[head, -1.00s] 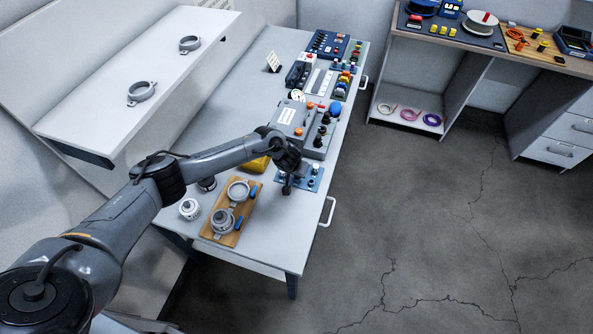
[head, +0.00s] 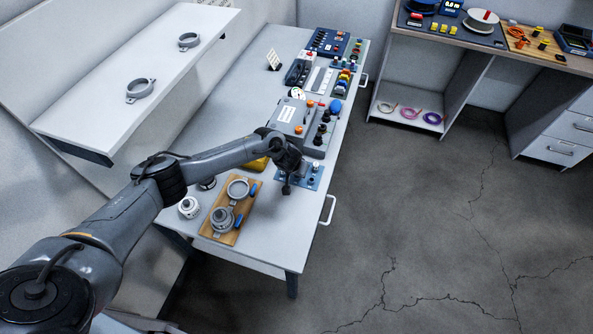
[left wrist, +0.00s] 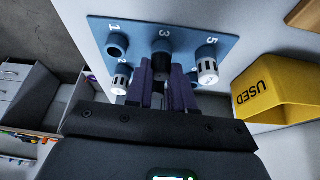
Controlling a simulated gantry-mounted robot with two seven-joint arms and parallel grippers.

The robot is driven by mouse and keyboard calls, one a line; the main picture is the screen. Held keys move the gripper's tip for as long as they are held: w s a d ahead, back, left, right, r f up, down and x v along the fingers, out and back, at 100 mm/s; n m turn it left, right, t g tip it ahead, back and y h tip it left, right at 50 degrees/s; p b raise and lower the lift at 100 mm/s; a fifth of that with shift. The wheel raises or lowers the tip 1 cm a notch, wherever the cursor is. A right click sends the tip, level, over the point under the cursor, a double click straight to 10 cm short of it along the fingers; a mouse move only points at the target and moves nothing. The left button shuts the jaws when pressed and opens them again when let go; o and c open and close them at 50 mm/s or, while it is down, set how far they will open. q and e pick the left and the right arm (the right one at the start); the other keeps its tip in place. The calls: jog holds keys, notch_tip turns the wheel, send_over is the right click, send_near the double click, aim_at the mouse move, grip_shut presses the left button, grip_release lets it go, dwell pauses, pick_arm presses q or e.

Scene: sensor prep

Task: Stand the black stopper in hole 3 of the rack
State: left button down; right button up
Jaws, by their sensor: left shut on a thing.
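The blue rack (head: 313,178) lies near the table's right edge. In the left wrist view the rack (left wrist: 183,28) shows printed numbers, with an empty-looking dark collar at 1 and white-and-black capped pieces near 2 and 5. My left gripper (head: 286,189) is at the rack's left side in the head view. In the left wrist view its dark purple fingers (left wrist: 162,68) are shut on the black stopper (left wrist: 162,48), mostly hidden between them. The stopper lines up with the spot marked 3; I cannot tell whether it is inside the hole. My right gripper is not in view.
A yellow bin marked USED (left wrist: 265,92) stands close beside the rack. A wooden board (head: 218,234) with grey ring parts and a white jar (head: 188,207) are left of the gripper. A grey box (head: 290,117) stands behind. The table's front corner is clear.

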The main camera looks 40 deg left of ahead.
pick_arm(q)
jog(key=c, duration=0.9)
grip_release()
jog(key=shift+r, duration=0.1)
notch_tip(320, 180, up, 3)
jog(key=p, duration=0.3)
jog(key=shift+p, duration=0.35)
jog(key=shift+r+p, duration=1.9)
jog(key=shift+p, duration=0.5)
